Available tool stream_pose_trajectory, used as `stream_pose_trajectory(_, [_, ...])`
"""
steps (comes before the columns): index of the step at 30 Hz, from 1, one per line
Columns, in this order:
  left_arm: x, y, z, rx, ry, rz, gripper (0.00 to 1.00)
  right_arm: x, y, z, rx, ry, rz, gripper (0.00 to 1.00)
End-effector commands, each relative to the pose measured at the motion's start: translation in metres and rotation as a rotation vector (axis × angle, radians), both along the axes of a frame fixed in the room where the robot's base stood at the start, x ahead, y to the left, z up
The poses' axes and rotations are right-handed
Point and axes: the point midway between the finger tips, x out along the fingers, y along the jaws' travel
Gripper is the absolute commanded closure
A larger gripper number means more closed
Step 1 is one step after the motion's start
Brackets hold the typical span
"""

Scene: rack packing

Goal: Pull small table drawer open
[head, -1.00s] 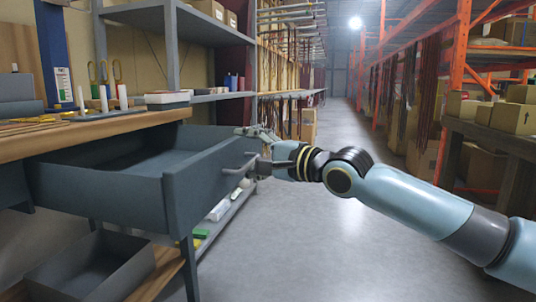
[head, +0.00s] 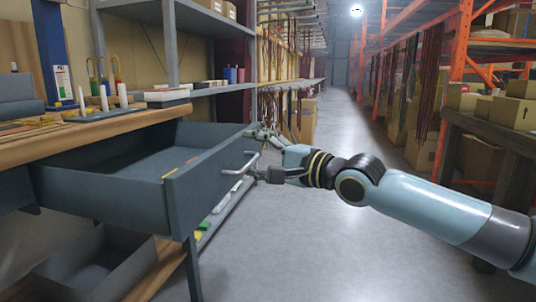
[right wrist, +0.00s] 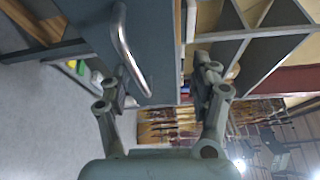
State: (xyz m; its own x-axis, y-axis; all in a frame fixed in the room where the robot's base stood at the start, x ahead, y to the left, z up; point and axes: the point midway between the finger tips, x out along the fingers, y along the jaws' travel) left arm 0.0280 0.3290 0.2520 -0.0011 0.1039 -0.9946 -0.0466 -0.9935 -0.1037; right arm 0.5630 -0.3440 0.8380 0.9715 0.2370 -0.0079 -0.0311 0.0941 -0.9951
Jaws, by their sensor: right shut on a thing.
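The small table drawer (head: 110,196) is grey-blue and stands well out from under the wooden worktop, its inside showing. Its front carries a silver bar handle (head: 240,164), which also shows in the right wrist view (right wrist: 128,48). My right gripper (head: 264,153) is at the handle end of the drawer front. One finger is level with the top edge, the other beside the handle. The exact contact is hidden. My left gripper is out of view.
A lower bin (head: 90,262) sits under the drawer. The aisle floor (head: 340,235) to the right is clear. A dark table with cardboard boxes (head: 515,113) stands at the far right.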

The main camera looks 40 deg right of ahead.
Motion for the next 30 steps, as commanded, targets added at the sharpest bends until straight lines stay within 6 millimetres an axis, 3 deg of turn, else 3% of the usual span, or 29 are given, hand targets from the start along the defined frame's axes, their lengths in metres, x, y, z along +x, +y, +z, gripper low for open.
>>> stream_pose_trajectory(1, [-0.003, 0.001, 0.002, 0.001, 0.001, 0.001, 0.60, -0.001, 0.003, 0.013, 0.004, -0.026, 0.007, 0.62])
stream_pose_trajectory(13, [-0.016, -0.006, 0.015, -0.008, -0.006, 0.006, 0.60, -0.025, -0.004, 0.005, 0.002, -0.017, 0.005, 0.66])
stream_pose_trajectory(30, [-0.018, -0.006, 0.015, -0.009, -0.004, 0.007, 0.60, -0.027, -0.005, -0.001, 0.002, -0.010, 0.003, 0.66])
